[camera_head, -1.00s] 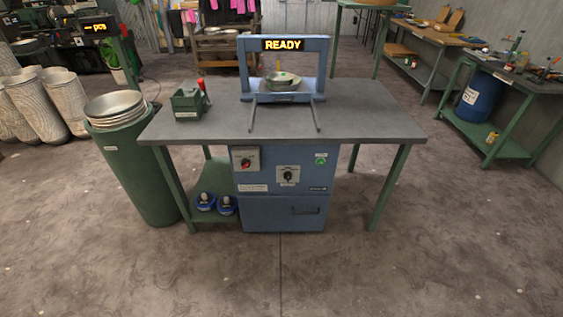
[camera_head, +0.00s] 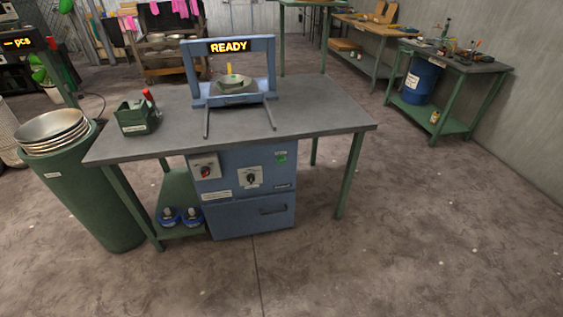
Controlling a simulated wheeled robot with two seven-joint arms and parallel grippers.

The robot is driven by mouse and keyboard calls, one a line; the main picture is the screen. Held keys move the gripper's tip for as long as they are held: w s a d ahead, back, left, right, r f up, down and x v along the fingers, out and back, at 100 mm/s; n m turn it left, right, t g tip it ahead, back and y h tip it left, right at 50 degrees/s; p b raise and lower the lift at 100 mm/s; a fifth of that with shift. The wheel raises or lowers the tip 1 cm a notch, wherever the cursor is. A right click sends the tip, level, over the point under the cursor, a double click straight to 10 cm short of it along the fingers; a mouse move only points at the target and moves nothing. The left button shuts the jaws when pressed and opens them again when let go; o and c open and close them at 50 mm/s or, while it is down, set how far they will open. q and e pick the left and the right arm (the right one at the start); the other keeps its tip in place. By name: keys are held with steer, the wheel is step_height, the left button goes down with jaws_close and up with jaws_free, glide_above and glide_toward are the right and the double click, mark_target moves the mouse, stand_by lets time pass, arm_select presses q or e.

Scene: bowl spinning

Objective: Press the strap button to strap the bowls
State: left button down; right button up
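The blue strapping machine (camera_head: 245,212) stands under and through the grey table, with its arch (camera_head: 274,68) above the tabletop. The sign on the arch reads READY (camera_head: 229,46). A bowl stack (camera_head: 234,88) sits under the arch; how many bowls it holds cannot be told. A small green button (camera_head: 281,157) is at the upper right of the front panel, right of a black knob (camera_head: 251,177) and a red knob (camera_head: 206,172). Neither of my grippers is in view.
The grey table (camera_head: 325,122) has a green box (camera_head: 136,120) with a red-handled tool on its left. A green drum (camera_head: 85,195) topped with metal bowls (camera_head: 50,127) stands left of the table. A workbench (camera_head: 455,64) is at the back right. The floor in front is clear.

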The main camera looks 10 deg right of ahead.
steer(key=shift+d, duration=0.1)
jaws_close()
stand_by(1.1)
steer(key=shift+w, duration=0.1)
